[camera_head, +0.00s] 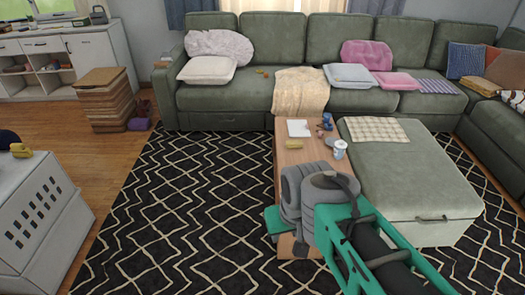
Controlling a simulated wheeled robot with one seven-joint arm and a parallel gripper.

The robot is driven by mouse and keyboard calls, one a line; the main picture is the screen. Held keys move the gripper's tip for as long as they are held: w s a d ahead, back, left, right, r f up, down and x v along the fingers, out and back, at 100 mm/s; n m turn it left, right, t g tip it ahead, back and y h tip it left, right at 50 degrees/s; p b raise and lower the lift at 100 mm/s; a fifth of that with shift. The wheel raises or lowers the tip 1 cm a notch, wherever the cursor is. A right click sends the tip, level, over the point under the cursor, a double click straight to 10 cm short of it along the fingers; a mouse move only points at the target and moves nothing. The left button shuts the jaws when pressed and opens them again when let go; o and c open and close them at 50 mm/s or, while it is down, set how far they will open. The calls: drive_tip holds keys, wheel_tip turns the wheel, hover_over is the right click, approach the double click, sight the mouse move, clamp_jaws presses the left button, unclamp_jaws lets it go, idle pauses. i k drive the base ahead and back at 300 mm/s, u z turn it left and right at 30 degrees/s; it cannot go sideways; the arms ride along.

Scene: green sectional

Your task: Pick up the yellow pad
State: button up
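My grey and teal arm is folded at the lower middle and right, far to the right of the yellow thing. I cannot make out my gripper's fingers, so nothing shows of what they hold.
A wooden coffee table (287,158) bears a white sheet, a cup and small figures; my arm covers its near end. A green ottoman (415,180) stands right of it. A green sofa (225,97) lines the back. The patterned rug (185,215) is clear.

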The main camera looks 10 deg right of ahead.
sight(293, 143)
drive_tip(key=u, duration=0.8)
drive_tip(key=i, duration=1.6)
drive_tip(key=z, duration=0.75)
drive_tip(key=i, duration=0.8)
drive_tip(key=z, duration=0.35)
drive_tip(key=i, duration=1.9)
drive_tip(key=u, duration=0.05)
